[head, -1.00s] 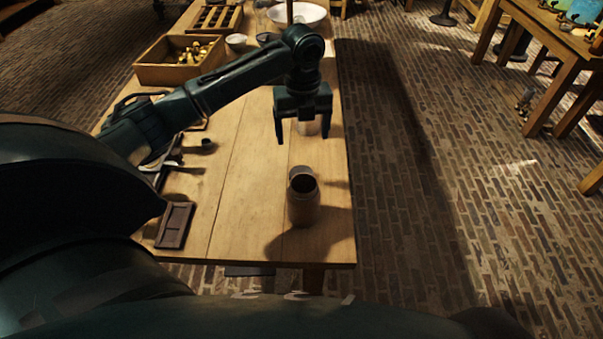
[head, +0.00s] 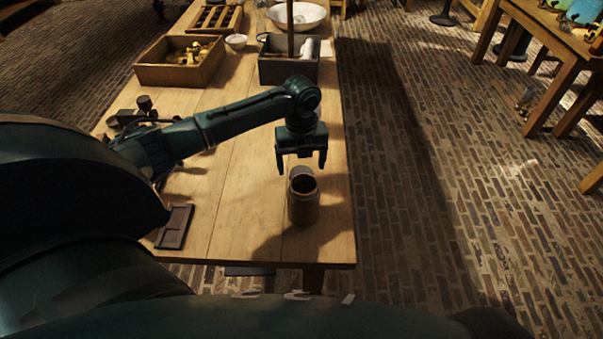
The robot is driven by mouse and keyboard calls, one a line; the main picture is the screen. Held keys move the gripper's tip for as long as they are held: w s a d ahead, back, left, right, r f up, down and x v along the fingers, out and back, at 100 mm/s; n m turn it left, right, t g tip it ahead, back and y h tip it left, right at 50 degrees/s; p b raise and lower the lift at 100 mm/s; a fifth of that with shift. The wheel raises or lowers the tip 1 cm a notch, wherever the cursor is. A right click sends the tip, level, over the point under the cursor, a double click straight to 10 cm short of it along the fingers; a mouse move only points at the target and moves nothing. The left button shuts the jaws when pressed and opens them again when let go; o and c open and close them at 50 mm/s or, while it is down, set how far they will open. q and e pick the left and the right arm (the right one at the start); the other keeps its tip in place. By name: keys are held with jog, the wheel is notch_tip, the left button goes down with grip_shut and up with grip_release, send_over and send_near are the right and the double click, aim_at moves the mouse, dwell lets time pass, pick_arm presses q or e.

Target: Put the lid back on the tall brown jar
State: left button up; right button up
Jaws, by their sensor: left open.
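The tall brown jar (head: 303,212) stands upright near the front right of the wooden table, its dark mouth open at the top. My left gripper (head: 301,169) is open and points down, just above and behind the jar's mouth in the picture. Its fingers straddle the line of the rim, and I cannot tell whether they touch it. I see nothing held between the fingers. I cannot make out the lid for certain in this view. My right gripper is not in view.
The table (head: 235,215) is bare around the jar, and its right edge is close. A dark slotted block (head: 174,227) lies front left. A grey box (head: 288,72), a wooden box of brass parts (head: 180,74) and a white bowl (head: 298,16) stand farther back.

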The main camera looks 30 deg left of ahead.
pick_arm(q)
jog(key=shift+f, duration=1.15)
jog(key=shift+c, duration=0.3)
jog(key=c, duration=1)
notch_tip(320, 180, up, 10)
jog(key=shift+r, duration=0.1)
